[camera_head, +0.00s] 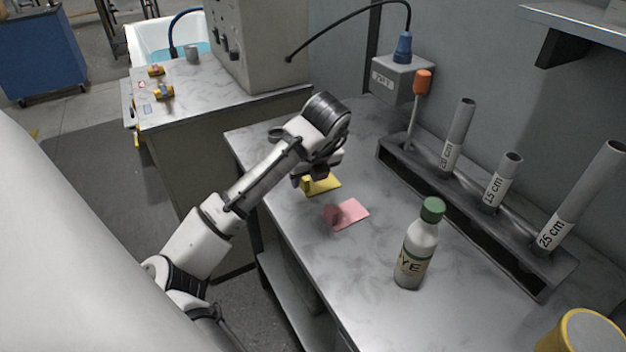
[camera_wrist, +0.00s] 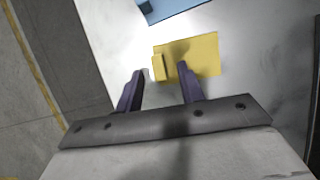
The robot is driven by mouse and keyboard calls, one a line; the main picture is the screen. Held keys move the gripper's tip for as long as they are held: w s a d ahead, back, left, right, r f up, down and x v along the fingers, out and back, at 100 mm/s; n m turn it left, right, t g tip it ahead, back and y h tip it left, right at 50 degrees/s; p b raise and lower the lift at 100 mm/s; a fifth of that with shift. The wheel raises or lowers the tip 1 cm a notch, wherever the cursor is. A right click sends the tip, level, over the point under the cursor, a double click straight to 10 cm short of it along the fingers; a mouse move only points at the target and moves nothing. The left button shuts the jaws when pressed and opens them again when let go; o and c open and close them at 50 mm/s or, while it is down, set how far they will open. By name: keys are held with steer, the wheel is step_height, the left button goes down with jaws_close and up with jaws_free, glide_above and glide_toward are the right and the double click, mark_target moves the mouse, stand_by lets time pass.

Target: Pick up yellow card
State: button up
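The yellow card (camera_head: 326,184) lies flat on the marble-topped bench, partly hidden under my gripper (camera_head: 314,176) in the head view. In the wrist view, the yellow card (camera_wrist: 205,55) shows just beyond the fingertips, with a small yellow block (camera_wrist: 158,68) at its left edge. My gripper (camera_wrist: 161,72) is open, its two dark fingers apart with nothing held between them. The right fingertip overlaps the card's lower edge in the picture; the height above it is unclear.
A pink card (camera_head: 352,213) with a small pink block lies nearby. A green-capped dye bottle (camera_head: 416,250) stands to the right. A rack (camera_head: 475,215) of labelled tubes runs along the wall. In the wrist view, a blue card (camera_wrist: 178,9) lies past the yellow one.

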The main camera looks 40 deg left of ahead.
steer(key=shift+x, duration=0.85)
steer(key=shift+c, duration=0.5)
jaws_close()
steer(key=shift+r, duration=0.1)
